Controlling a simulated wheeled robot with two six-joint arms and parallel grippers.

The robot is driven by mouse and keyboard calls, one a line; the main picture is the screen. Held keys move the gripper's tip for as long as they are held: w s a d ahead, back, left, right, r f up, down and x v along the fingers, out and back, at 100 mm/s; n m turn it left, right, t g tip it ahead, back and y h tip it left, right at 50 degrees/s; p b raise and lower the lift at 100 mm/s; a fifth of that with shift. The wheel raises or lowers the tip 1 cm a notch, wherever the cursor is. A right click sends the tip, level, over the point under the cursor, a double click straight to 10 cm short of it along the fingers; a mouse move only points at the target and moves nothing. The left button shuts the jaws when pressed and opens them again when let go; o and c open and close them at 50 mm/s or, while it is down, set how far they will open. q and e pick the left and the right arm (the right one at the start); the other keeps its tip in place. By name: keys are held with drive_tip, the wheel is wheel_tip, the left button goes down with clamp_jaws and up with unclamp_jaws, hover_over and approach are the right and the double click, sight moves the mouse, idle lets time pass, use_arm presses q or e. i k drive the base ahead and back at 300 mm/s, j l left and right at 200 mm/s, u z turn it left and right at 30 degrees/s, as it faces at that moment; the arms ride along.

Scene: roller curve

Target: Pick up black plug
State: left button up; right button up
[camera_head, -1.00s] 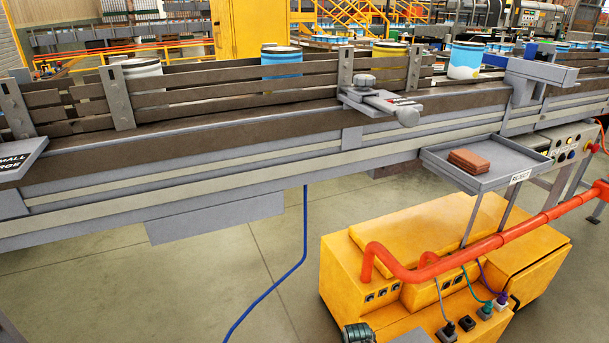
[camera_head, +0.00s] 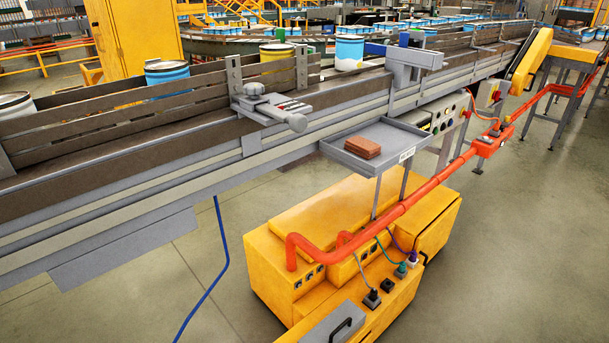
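A black plug (camera_head: 372,299) with a grey cable sits on the front ledge of the yellow cabinet (camera_head: 330,210), at the lower middle of the head view. Beside it, up and to the right, is a small black socket or plug (camera_head: 387,286) with no cable visible; I cannot tell which it is. Further along the same row are a teal plug (camera_head: 401,271) and a pale plug with a purple cable (camera_head: 412,259). Neither of my grippers is in view.
An orange pipe (camera_head: 420,190) runs above the cabinet, close to the plug row. A grey tray (camera_head: 350,157) holding brown slabs (camera_head: 362,147) stands over the cabinet. A grey panel with a black handle (camera_head: 342,328) is nearer me. A conveyor (camera_head: 150,155) with cans crosses behind.

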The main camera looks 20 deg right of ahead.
sight(373, 295)
drive_tip(key=z, duration=1.25)
